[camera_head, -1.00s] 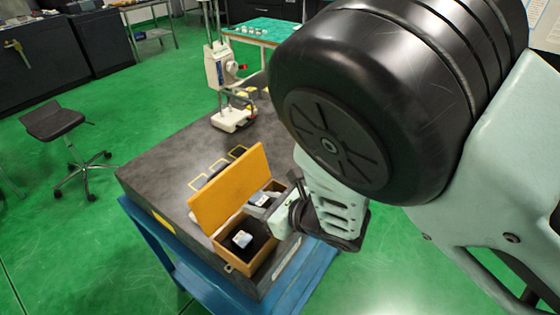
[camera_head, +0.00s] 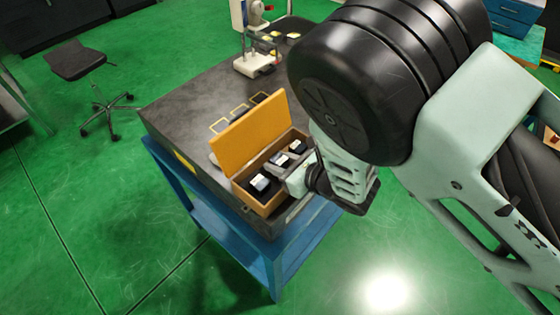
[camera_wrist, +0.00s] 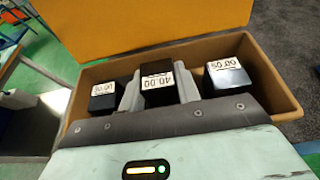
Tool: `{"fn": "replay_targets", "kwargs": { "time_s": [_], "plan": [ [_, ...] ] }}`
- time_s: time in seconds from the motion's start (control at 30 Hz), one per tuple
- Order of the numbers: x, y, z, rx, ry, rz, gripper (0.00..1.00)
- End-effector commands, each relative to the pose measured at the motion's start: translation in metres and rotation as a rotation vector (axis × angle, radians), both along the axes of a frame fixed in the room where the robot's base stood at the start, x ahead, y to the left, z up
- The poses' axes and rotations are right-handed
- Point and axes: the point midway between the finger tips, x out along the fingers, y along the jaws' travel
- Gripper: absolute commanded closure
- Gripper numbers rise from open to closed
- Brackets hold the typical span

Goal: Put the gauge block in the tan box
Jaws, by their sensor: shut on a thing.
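The tan box (camera_head: 243,193) stands open on the dark tabletop, its orange-tan lid (camera_head: 250,132) raised along the back. In the wrist view its rim (camera_wrist: 285,95) surrounds three dark blocks with white number labels. My gripper (camera_wrist: 158,88) is shut on the middle one, the gauge block marked 40.00 (camera_wrist: 158,97), with one grey finger on each side. The block is within the box outline; I cannot tell whether it touches the bottom. In the head view my gripper (camera_head: 284,165) reaches into the box from the right, partly hiding the held block.
A block marked 50.00 (camera_wrist: 228,76) sits to the right of my fingers and another labelled block (camera_wrist: 103,96) to the left, both close. Yellow-framed items (camera_head: 238,112) lie behind the lid. A white stand instrument (camera_head: 252,62) is farther back on the table (camera_head: 185,105).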

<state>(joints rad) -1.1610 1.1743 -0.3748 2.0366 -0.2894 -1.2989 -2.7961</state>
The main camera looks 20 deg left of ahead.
Motion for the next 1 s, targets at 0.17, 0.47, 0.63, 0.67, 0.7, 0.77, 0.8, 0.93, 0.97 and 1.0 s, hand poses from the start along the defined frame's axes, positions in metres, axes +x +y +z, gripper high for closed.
{"fn": "replay_targets", "kwargs": {
  "time_s": [0.17,0.47,0.63,0.67,0.7,0.77,0.8,0.93,0.97,1.0],
  "plan": [
    [0.000,0.001,-0.005,0.003,-0.001,0.000,1.00],
    [0.000,0.000,-0.006,0.000,0.000,0.000,0.46],
    [0.000,0.000,-0.006,0.000,0.000,0.000,0.46],
    [0.000,0.000,-0.006,0.000,0.000,0.000,0.46],
    [0.000,0.000,-0.006,0.000,0.000,0.000,0.46],
    [0.000,0.000,-0.004,0.000,0.000,0.000,0.46],
    [0.000,0.000,-0.002,0.000,0.000,0.000,0.46],
    [0.001,0.000,0.008,0.000,0.000,-0.001,0.46],
    [0.001,0.000,0.012,0.000,0.000,-0.001,0.46],
    [-0.001,-0.005,0.008,-0.002,-0.001,-0.001,0.46]
  ]
}}
